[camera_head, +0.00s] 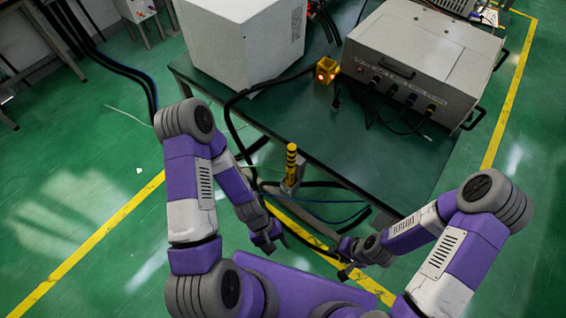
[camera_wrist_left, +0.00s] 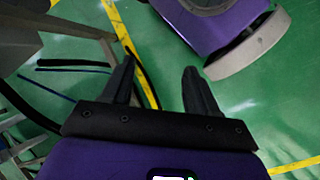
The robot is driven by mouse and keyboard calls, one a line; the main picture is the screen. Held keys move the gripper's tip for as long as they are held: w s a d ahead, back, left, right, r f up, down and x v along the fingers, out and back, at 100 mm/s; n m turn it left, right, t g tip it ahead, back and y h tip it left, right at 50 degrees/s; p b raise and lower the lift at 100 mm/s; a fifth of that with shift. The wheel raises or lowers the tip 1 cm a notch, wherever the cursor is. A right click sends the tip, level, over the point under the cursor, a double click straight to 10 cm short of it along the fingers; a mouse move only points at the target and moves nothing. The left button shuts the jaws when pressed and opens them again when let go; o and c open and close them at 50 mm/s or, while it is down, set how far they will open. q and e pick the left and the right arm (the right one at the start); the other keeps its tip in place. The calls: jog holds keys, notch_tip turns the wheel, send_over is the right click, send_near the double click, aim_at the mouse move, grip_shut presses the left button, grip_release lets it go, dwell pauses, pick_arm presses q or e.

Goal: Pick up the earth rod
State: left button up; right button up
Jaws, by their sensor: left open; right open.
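The earth rod (camera_head: 291,162) appears to be the yellow rod with black bands in the head view. It stands roughly upright at the table's front edge, with a grey piece around its lower part. My left gripper (camera_head: 276,244) is open and empty, below the rod in the picture and apart from it.
A green-topped table (camera_head: 330,140) carries a white box (camera_head: 245,40), a grey instrument case (camera_head: 425,55) with cables, and a small yellow device (camera_head: 326,70) with a red light. Dark cables (camera_head: 330,187) hang by the table's front edge. Green floor (camera_head: 90,180) lies open at left.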

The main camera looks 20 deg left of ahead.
pick_arm(q)
notch_tip(320, 180, up, 3)
jog(key=d+n+h, duration=0.2)
jog(key=n+h, duration=0.2)
jog(key=n, duration=0.2)
jog(key=n+t+h+b, duration=0.2)
jog(key=n+t+h, duration=0.2)
jog(key=n+t, duration=1.1)
send_near(291, 157)
jog(key=w+d+f, duration=0.2)
jog(key=shift+w+f, duration=0.35)
jog(key=shift+w, duration=0.05)
jog(key=shift+y, duration=0.4)
jog(key=x, duration=0.2)
jog(key=b+x, duration=0.1)
jog(key=x, duration=0.4)
jog(key=shift+w+r+b, duration=0.3)
jog(key=shift+r, duration=0.1)
jog(key=shift+c, duration=0.3)
grip_shut()
